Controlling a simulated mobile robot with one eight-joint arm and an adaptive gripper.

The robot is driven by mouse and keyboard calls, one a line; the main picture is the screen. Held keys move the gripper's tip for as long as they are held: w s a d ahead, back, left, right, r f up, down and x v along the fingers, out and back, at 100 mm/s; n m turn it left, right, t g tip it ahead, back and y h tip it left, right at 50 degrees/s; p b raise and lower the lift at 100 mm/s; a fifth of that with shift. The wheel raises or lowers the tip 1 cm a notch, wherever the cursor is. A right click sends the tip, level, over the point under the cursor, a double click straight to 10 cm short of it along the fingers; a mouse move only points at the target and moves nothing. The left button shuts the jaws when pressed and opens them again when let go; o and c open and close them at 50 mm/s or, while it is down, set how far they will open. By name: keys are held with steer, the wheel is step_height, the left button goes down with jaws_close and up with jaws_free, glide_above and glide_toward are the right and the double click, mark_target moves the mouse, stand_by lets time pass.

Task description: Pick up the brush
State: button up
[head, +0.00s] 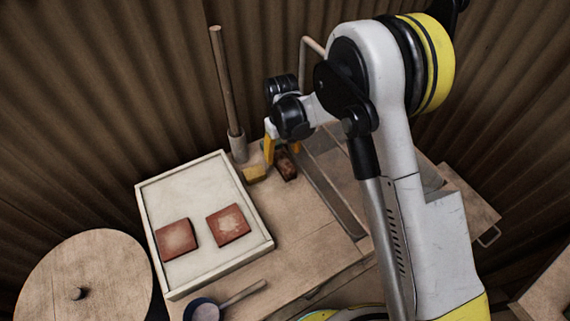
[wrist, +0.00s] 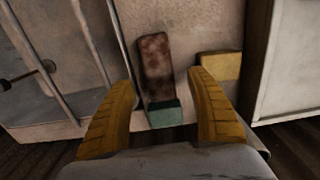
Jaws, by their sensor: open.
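The likely brush is a worn reddish-brown block with a teal end (wrist: 157,70), lying on the tabletop in the wrist view. In the head view its brown part (head: 287,168) shows beside and below my gripper. My gripper (wrist: 161,85) is open, with its yellow fingers on either side of the brush in the picture, and nothing is held. The teal end is nearest the gripper's palm, and the brown part extends away between and beyond the fingertips. I cannot tell whether the fingers touch it. In the head view the gripper (head: 282,150) is partly hidden by the wrist.
A yellow block (wrist: 220,66) lies close to the right finger. A pale tray (head: 205,263) with two red tiles stands to the left. A wooden pole in a grey base (head: 238,148) stands behind. A metal rail frame (head: 335,190) runs along the right.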

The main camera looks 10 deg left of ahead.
mark_target(284, 161)
steer(key=f+b, duration=0.1)
steer(key=f, duration=0.3)
steer(key=f+b, duration=0.1)
steer(key=f, duration=0.1)
steer(key=shift+s+d+b, duration=0.25)
steer(key=shift+b, duration=0.05)
steer(key=shift+r, duration=0.15)
steer(key=c, duration=1.4)
